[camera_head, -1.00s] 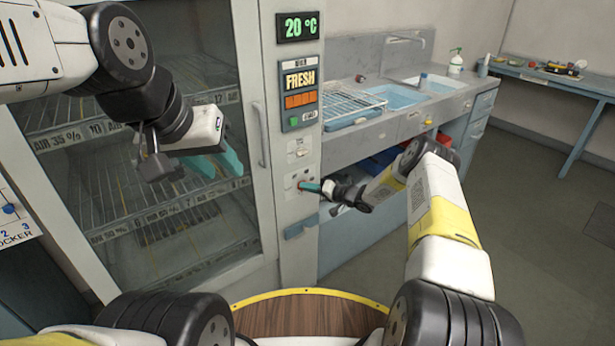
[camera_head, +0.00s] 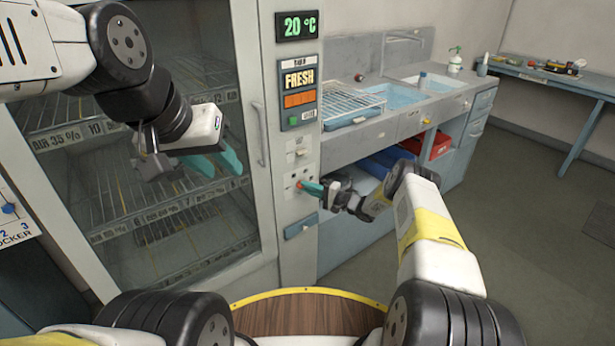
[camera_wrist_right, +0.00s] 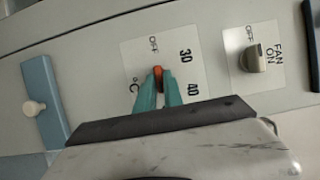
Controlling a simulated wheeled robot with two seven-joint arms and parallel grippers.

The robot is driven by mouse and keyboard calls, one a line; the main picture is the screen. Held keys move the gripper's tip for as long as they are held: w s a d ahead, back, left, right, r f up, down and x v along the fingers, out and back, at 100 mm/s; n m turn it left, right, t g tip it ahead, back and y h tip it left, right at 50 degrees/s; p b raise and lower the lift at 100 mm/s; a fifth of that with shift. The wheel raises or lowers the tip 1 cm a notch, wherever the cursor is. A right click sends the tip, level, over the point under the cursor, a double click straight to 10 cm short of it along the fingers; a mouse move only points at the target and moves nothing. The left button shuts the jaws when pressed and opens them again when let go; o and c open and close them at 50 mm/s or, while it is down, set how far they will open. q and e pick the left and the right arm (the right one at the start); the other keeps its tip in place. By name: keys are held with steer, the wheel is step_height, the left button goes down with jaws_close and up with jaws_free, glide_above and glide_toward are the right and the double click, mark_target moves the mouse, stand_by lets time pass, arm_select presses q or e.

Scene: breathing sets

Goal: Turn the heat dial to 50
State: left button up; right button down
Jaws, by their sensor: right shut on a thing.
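The heat dial shows in the right wrist view as a small red-orange knob (camera_wrist_right: 158,72) on a white plate (camera_wrist_right: 128,52) marked OFF, 30 and 40. A 50 mark cannot be seen. My right gripper (camera_wrist_right: 160,84) is shut on the knob with its teal fingertips on either side. In the head view my right gripper (camera_head: 306,186) reaches the cabinet's control column (camera_head: 300,240) from the right. The display (camera_head: 297,26) above reads 20 °C. My left gripper (camera_head: 222,163) hangs in front of the cabinet's glass door, its teal fingers apart and empty.
A fan switch (camera_wrist_right: 252,58) marked OFF and FAN ON sits beside the dial plate. A blue block with a pale knob (camera_wrist_right: 35,106) is on the other side. The door handle (camera_head: 261,135) and sink counter (camera_head: 365,135) flank the column.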

stand_by(0.4)
steer(key=c, duration=1.5)
jaws_free()
steer(key=shift+o, duration=0.2)
steer(key=shift+d, duration=0.1)
steer(key=v, duration=0.7)
steer(key=shift+s+d, duration=0.2)
steer(key=shift+d, duration=0.05)
